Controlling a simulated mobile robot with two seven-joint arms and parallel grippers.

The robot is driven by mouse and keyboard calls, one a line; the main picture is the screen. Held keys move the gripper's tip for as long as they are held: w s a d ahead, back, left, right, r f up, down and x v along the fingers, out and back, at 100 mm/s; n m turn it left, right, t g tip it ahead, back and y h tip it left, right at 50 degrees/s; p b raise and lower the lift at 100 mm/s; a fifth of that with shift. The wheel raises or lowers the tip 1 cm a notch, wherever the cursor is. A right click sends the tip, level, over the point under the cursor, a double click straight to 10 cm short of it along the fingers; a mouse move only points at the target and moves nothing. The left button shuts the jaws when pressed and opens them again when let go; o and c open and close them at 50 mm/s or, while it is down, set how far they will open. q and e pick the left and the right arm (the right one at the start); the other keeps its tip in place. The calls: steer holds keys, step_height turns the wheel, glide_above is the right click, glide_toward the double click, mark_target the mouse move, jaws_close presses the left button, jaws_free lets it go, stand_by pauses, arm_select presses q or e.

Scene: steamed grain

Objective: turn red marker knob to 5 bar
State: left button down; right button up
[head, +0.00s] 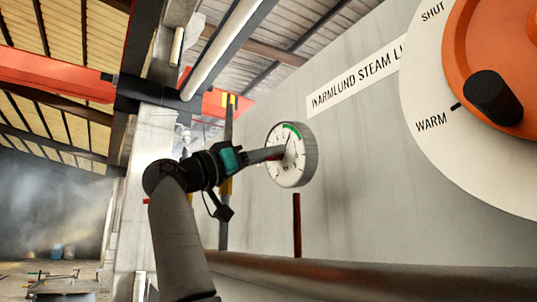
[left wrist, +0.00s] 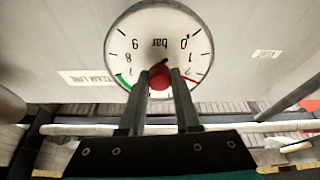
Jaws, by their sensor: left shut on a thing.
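The round white gauge (head: 297,172) is mounted on the grey wall, with a green arc at its upper right in the head view. In the left wrist view the gauge dial (left wrist: 125,35) appears upside down, with "bar", numbers, a green arc and a short red mark. The red marker knob (left wrist: 159,78) is at its centre. My left gripper (head: 276,153) reaches the gauge face from the left. Its two fingers (left wrist: 159,73) are shut on the knob, one on each side. The fingers hide part of the dial and most of the pointer. My right gripper is in neither view.
A large orange dial (head: 500,50) with a black knob (head: 494,97) and a white scale plate (head: 440,110) stands out close at the right. A brown pipe (head: 370,275) runs below the gauge. A steam line sign (head: 355,78) is above it.

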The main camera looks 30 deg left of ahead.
arm_select(q)
steer(key=shift+m, duration=0.3)
steer(key=m+h, duration=0.1)
steer(key=m, duration=0.2)
steer(key=shift+g+p, duration=0.3)
steer(key=m+h+p, duration=0.1)
steer(key=m, duration=0.3)
steer(key=shift+m+g+p, duration=0.3)
steer(key=shift+g+p, duration=0.05)
steer(key=shift+g, duration=0.05)
steer(key=m+g+p, duration=0.1)
steer(key=m+p, duration=0.2)
steer(key=m, duration=0.3)
steer(key=shift+d+h, duration=0.1)
steer(key=shift+h, duration=0.3)
steer(key=shift+f+m+g+p, duration=0.1)
steer(key=shift+m+g+p, duration=0.4)
steer(key=shift+m, duration=0.6)
steer(key=shift+m+g+p, duration=0.2)
steer(key=shift+m+p, duration=0.5)
steer(key=shift+m, duration=0.4)
steer(key=c, duration=0.6)
jaws_free()
steer(key=shift+s, duration=0.1)
